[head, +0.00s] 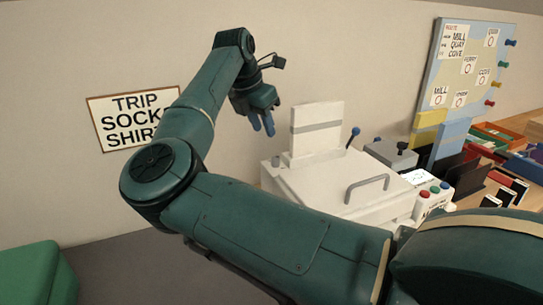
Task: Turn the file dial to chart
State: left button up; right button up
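I cannot make out a file dial or the word "chart" in this view. A white machine (330,185) with an upright back panel and a grey handle stands on the desk, partly hidden by my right arm. A small panel with coloured buttons (432,195) is at its right. A grey box (390,154) stands behind. My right gripper (262,124) is up in front of the wall, left of the machine's upright panel. Its two blue fingers point down, slightly apart, with nothing seen between them. My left gripper is out of view.
A board (465,75) with labels and coloured pegs stands at the back right. Trays (500,130) and dark upright holders crowd the desk at right. A sign (130,118) hangs on the wall at left. A green object (35,275) is at lower left.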

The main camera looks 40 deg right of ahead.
aim_at(275, 158)
jog(key=x, duration=1.1)
jog(key=shift+d, duration=0.15)
jog(key=shift+c, duration=0.3)
grip_shut()
